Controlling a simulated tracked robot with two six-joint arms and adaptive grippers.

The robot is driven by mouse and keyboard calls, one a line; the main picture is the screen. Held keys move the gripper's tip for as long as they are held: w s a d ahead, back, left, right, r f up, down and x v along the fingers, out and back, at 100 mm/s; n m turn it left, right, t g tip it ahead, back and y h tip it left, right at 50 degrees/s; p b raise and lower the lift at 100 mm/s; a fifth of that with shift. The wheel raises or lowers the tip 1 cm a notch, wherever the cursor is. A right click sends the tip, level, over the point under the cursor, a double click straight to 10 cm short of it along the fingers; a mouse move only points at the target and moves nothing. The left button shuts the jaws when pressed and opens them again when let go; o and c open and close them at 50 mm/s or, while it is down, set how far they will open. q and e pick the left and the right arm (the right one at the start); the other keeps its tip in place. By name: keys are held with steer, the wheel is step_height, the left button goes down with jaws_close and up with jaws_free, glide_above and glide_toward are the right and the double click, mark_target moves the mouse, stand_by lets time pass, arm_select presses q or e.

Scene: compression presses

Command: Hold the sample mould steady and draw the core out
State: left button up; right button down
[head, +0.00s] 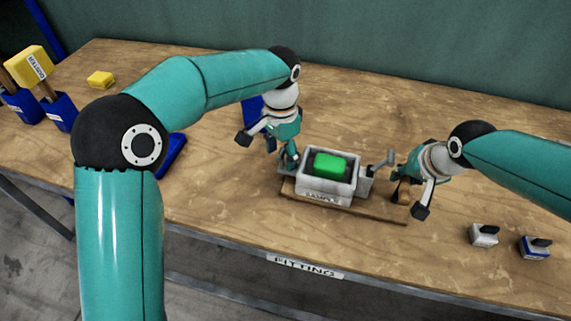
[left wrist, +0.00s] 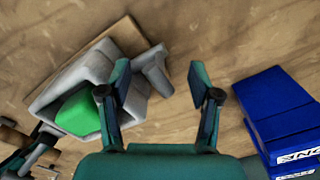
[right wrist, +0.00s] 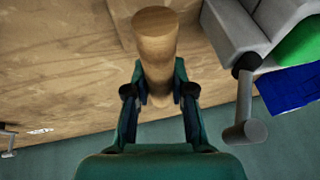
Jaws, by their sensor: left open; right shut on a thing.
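The sample mould (head: 324,197) is a grey open box labelled SAMPLE with a bright green block (head: 330,166) inside. It sits on a wooden board (head: 372,209). My left gripper (head: 288,160) is open at the mould's left end; in the left wrist view a grey tab (left wrist: 153,70) of the mould lies between the spread fingers, with clearance on the right. My right gripper (head: 399,186) is shut on a wooden cylinder (right wrist: 155,45) right of the mould. A grey crank lever (right wrist: 244,110) stands out from the mould beside it.
Blue holders (head: 60,113) with a yellow duster (head: 29,67) and a yellow block (head: 100,79) are at the left. A blue box (left wrist: 285,115) is near my left gripper. A small grey box (head: 484,235) and a blue-and-white box (head: 534,246) stand near the right front edge.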

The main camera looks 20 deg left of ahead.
arm_select(q)
steer(key=shift+f, duration=0.95)
steer(key=shift+c, duration=0.2)
jaws_close()
steer(key=shift+r, duration=0.1)
